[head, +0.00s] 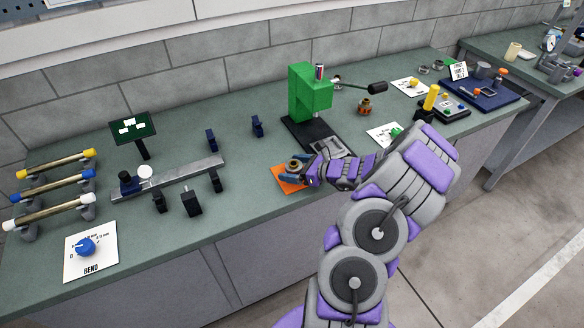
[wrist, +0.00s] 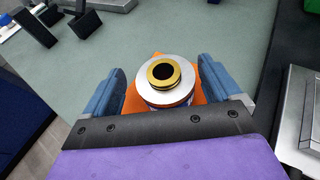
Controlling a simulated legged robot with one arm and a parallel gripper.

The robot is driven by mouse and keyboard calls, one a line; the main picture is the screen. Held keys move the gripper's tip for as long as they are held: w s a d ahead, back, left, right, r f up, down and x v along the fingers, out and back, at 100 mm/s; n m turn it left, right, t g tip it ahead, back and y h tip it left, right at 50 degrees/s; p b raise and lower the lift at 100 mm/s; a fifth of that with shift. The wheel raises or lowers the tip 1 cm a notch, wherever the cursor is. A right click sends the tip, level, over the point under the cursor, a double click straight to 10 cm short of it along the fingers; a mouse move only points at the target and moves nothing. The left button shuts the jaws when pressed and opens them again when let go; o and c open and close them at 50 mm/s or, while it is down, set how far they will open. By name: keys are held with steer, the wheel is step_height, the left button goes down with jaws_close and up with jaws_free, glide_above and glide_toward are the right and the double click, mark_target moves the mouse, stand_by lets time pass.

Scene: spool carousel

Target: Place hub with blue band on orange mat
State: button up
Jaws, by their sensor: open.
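The hub (wrist: 150,87) has a gold collar with a dark bore on a silver flange; a sliver of blue shows below the flange. It stands on the orange mat (wrist: 203,68), seen from above in the wrist view. In the head view the hub (head: 293,165) sits on the orange mat (head: 284,181) near the bench's front edge. My gripper (wrist: 164,70) is open, one blue-grey finger on each side of the hub, with gaps visible between. Its lower side is hidden by the gripper's body. My gripper also shows beside the hub in the head view (head: 307,172).
A green press (head: 310,92) on a dark base stands behind my gripper. Another hub (head: 365,106) in copper tones stands right of it. A grey rail (head: 185,175) with dark blocks (head: 191,203) lies to the left.

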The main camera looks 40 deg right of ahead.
steer(key=p+v, duration=0.2)
steer(key=v, duration=0.9)
steer(key=shift+s+d+r+p, duration=0.1)
steer(key=shift+s+p, duration=0.1)
steer(key=shift+p, duration=0.15)
steer(key=w+a+r+n+g+y, duration=0.25)
steer(key=a+r+n, duration=0.2)
steer(key=a, duration=0.45)
steer(key=w+a+r+n+g+y, duration=0.1)
steer(key=a+r+n+g+y, duration=0.25)
steer(key=a, duration=0.55)
steer(key=s+a+r+n+g+h, duration=0.1)
steer(key=s+a+r+n+g, duration=0.1)
steer(key=a+n, duration=0.4)
steer(key=s+a+r+n+g, duration=0.2)
steer(key=a+r+n, duration=0.1)
steer(key=a, duration=0.4)
steer(key=s+a+r+n+g+h, duration=0.2)
steer(key=s+a+n+g+h, duration=0.2)
steer(key=s+a+n, duration=0.55)
steer(key=s+d+n+h, duration=0.2)
steer(key=s+h, duration=0.1)
steer(key=s, duration=0.3)
steer(key=s+d+r+n+h, duration=0.1)
steer(key=s+d+n+h, duration=0.2)
steer(key=s, duration=0.4)
steer(key=shift+d+r+g, duration=0.2)
steer(key=shift+r+g, duration=0.1)
steer(key=shift+g, duration=0.1)
